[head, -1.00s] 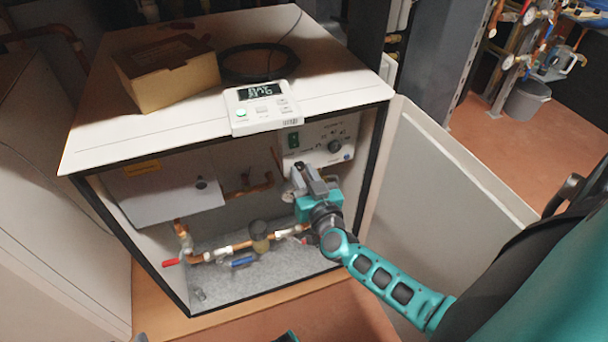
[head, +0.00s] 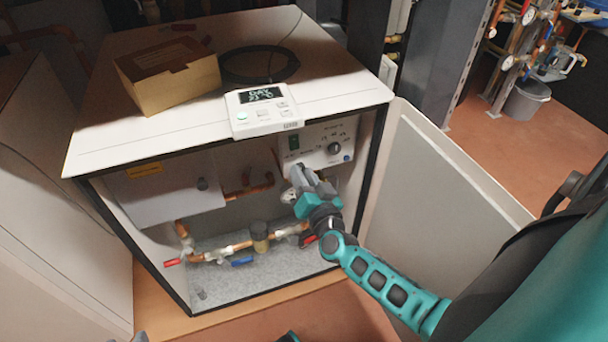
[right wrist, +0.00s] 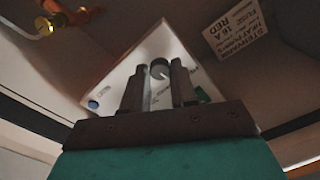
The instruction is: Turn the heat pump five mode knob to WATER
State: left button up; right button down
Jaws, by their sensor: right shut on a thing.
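The control panel (head: 317,137) is at the upper right inside the open heat pump cabinet. It carries a green switch (head: 294,141) and a dark round knob (head: 335,147) with markings around it. My right gripper (head: 298,171) is at the panel's lower left, below the switch and apart from that knob. In the right wrist view its two fingers (right wrist: 158,86) are shut on a second, grey round knob (right wrist: 159,66). This second knob is hidden behind the gripper in the head view. I cannot read its markings or pointer.
A display unit (head: 261,108) sits on the cabinet top's front edge, near a cardboard box (head: 168,75) and a coiled cable (head: 259,64). The open door (head: 440,170) stands to the right. Copper pipes with valves (head: 215,252) run below my gripper. A label (right wrist: 238,29) shows in the wrist view.

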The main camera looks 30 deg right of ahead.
pick_arm(q)
jog(key=shift+s+a+f, duration=0.1)
jog(key=shift+s+f, duration=0.1)
jog(key=shift+f, duration=0.1)
pick_arm(e)
jog(key=shift+m, duration=3.3)
pick_arm(q)
jog(key=shift+r, duration=0.1)
pick_arm(e)
jog(key=shift+a, duration=0.1)
jog(key=c, duration=0.9)
grip_release()
pick_arm(q)
jog(key=shift+s+a+r+p, duration=0.1)
jog(key=shift+a+r+p, duration=0.35)
jog(key=shift+p, duration=0.65)
pick_arm(e)
jog(key=v, duration=1.3)
jog(key=shift+r, duration=0.1)
